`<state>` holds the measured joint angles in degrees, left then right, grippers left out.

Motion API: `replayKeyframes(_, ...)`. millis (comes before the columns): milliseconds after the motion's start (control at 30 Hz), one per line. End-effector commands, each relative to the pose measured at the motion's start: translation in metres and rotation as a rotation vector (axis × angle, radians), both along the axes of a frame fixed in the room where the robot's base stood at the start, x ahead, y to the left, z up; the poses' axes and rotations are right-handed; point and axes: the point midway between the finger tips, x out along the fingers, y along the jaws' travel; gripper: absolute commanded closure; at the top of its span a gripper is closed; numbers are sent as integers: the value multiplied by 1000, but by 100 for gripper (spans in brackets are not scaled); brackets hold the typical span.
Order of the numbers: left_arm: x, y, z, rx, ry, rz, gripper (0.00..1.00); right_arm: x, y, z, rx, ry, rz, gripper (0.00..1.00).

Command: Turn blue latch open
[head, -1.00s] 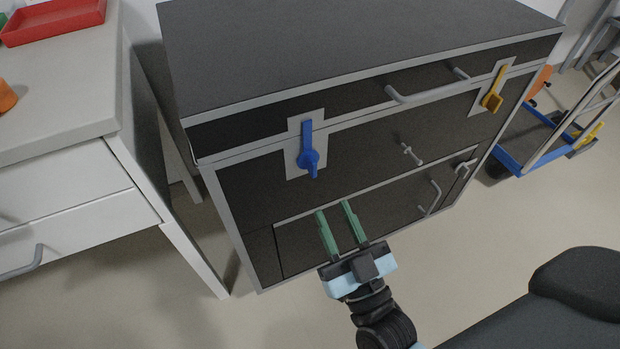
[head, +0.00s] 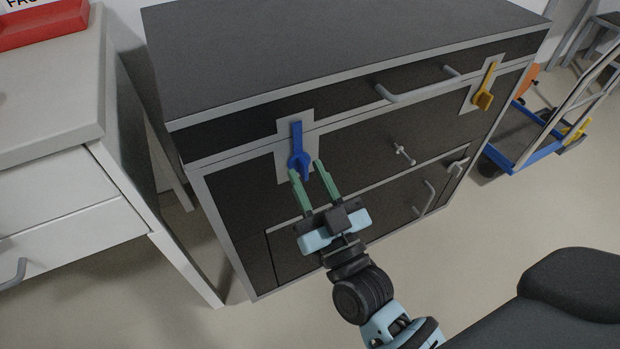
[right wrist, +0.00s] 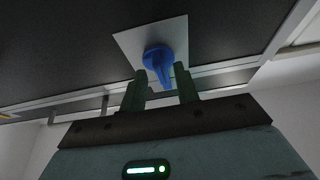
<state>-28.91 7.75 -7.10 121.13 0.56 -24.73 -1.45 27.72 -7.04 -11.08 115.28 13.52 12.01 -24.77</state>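The blue latch (head: 297,150) sits on a light plate (head: 283,166) at the left of the dark cabinet's front, its long arm pointing up across the lid seam. It also shows in the right wrist view (right wrist: 158,60), ahead of the fingers. My right gripper (head: 306,170) is open, with green fingers parted just below and in front of the latch. In the right wrist view the latch appears between the fingertips (right wrist: 160,75); I cannot tell whether they touch it. My left gripper is not in view.
A yellow latch (head: 484,92) is at the cabinet's right. A grey handle (head: 415,92) sticks out from the lid between the latches. A white drawer unit (head: 60,190) stands close on the left. A blue cart (head: 530,150) stands right of the cabinet.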

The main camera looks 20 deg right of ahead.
Motion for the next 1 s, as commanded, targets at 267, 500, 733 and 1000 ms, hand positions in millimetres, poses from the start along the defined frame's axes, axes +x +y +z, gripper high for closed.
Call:
replayKeyframes(267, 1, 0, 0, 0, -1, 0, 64, 0, 0, 0, 0, 0, 0, 93)
replayKeyframes(500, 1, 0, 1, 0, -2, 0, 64, 0, 0, 0, 0, 0, 0, 100)
replayKeyframes(733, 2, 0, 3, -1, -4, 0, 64, 0, 0, 0, -9, -1, 0, 100)
replayKeyframes(1000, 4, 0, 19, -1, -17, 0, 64, -1, -1, 3, -105, -6, 1, 100)
